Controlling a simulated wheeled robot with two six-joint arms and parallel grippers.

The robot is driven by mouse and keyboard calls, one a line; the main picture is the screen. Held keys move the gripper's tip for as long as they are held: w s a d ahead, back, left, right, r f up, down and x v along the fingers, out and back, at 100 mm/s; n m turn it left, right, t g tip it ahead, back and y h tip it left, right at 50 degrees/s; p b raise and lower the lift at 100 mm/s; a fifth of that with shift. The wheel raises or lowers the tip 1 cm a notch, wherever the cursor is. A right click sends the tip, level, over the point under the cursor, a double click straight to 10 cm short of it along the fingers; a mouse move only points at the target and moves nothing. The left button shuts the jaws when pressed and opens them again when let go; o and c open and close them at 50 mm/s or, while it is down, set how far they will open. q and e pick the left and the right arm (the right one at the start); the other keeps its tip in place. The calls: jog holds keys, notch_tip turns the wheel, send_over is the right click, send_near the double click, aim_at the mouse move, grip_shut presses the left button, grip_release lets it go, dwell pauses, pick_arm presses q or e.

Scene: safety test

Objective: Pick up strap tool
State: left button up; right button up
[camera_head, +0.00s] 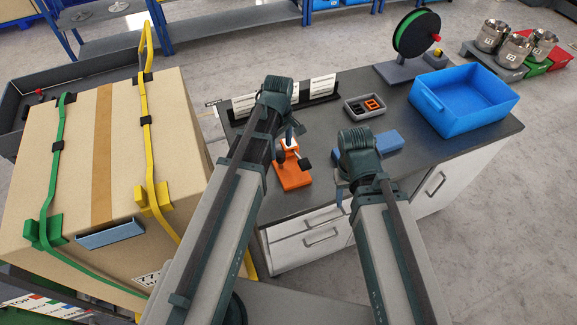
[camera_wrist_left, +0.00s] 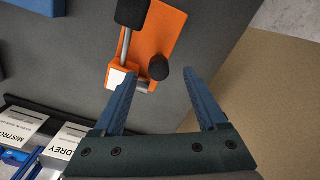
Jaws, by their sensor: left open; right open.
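The strap tool (camera_head: 292,174) is orange with black knobs and a metal lever, and lies on the grey worktop. In the left wrist view the strap tool (camera_wrist_left: 160,36) is just ahead of my open left gripper (camera_wrist_left: 161,76). One black knob appears between its fingertips; I cannot tell whether they touch. In the head view my left gripper (camera_head: 287,134) is at the tool's far end, partly hidden by my arm. My right gripper (camera_head: 343,188) is open, low near the worktop's front edge, to the right of the tool.
A large carton (camera_head: 75,170) with green and yellow straps stands at left. A label rack (camera_head: 315,93) lies behind my left gripper. A small grey tray (camera_head: 364,111), a blue block (camera_head: 384,146), a blue bin (camera_head: 462,103) and a green reel (camera_head: 418,34) occupy the worktop's right.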

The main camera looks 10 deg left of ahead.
aim_at(280, 153)
pick_arm(q)
jog(key=f+b, duration=0.5)
jog(key=shift+w+a+f, duration=0.15)
jog(key=shift+w+f, duration=0.05)
jog(key=shift+r, duration=0.1)
jog(key=shift+c, duration=0.3)
grip_shut()
dwell(1.2)
